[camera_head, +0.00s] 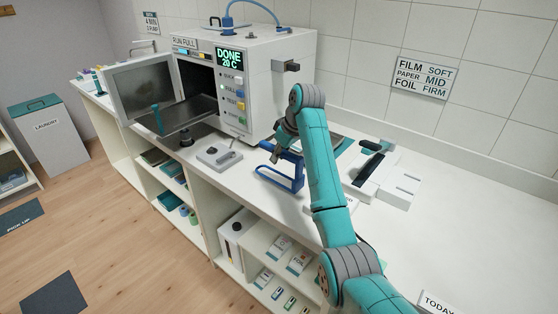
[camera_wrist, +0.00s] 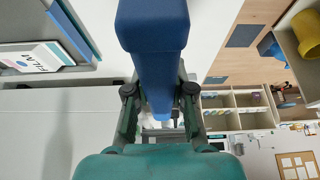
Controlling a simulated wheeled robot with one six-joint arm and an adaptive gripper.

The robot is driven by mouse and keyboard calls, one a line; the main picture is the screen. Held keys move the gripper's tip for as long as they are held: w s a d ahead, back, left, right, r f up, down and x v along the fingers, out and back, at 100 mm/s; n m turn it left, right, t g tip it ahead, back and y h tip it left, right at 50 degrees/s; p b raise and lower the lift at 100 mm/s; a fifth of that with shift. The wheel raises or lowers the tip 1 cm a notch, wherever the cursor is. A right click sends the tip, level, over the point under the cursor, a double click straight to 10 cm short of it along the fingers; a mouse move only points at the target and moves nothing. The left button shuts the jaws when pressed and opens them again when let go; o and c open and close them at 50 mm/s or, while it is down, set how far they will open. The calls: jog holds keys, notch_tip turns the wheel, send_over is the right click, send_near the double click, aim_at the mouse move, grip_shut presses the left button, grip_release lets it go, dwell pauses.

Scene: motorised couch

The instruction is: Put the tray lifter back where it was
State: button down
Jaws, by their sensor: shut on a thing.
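The tray lifter (camera_head: 293,182) is a blue open frame with a looped base, on or just above the white counter in front of the white oven-like machine. I cannot tell whether it touches the counter. My gripper (camera_head: 281,152) comes from above and is shut on its upper part. In the wrist view the blue lifter (camera_wrist: 153,35) runs between the two dark fingers of my gripper (camera_wrist: 160,95) and hides much of what lies behind it. Its lower end is out of sight there.
The machine (camera_head: 278,75) has its door (camera_head: 146,90) open, and its display reads DONE 20 C. A small grey block (camera_head: 219,157) sits left of the lifter. A sealing device (camera_head: 380,180) stands to the right. The counter (camera_head: 470,215) farther right is mostly clear.

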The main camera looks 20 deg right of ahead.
jog(key=shift+f, duration=1.1)
jog(key=c, duration=1)
grip_release()
